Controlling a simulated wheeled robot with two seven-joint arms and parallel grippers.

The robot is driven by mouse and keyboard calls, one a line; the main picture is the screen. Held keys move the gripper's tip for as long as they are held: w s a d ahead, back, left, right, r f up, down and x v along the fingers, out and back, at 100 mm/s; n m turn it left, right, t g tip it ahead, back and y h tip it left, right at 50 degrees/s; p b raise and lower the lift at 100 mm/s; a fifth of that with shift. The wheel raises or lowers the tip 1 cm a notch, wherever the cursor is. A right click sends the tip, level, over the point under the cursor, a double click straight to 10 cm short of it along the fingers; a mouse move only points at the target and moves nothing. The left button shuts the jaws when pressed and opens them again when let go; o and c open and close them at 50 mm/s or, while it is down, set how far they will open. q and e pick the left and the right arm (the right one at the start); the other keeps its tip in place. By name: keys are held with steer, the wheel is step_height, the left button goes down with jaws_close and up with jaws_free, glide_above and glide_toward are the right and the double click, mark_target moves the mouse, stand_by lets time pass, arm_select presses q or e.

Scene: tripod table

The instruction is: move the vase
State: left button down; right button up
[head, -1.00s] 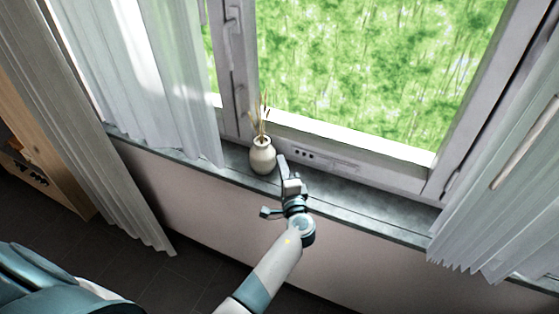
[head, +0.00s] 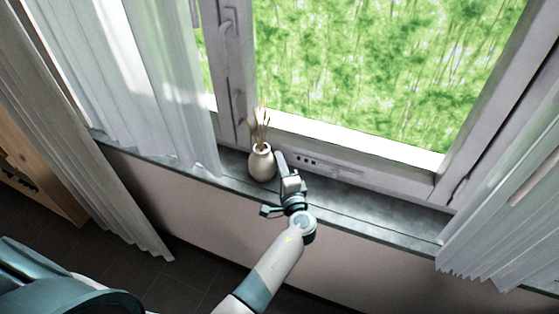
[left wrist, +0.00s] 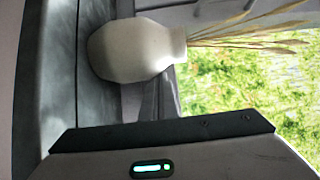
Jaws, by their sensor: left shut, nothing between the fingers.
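The pale, round-bodied vase (head: 261,164) stands upright on the grey window sill, with dry stalks (head: 261,128) in its neck. My left gripper (head: 281,160) is over the sill just to the right of the vase, shut and empty. It looks very close to the vase; I cannot tell if they touch. In the left wrist view the vase (left wrist: 130,50) lies sideways in the picture, above the dark edge of my gripper (left wrist: 165,138). My right gripper is not in view.
The window sill (head: 370,216) is clear to the right of my gripper. The window frame (head: 340,175) is close behind it. White curtains hang at the left (head: 165,90) and right (head: 500,245), reaching the sill near the vase on the left.

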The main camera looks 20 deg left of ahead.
mark_target(263, 166)
arm_select(q)
steer(key=s+a, duration=0.1)
steer(key=s, duration=0.1)
steer(key=s+a, duration=0.2)
steer(key=shift+s+b, duration=0.2)
steer(key=shift+b, duration=0.15)
steer(key=shift+s+a, duration=0.15)
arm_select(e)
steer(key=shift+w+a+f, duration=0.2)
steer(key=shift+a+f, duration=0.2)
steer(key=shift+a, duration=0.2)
arm_select(q)
steer(key=shift+f, duration=0.1)
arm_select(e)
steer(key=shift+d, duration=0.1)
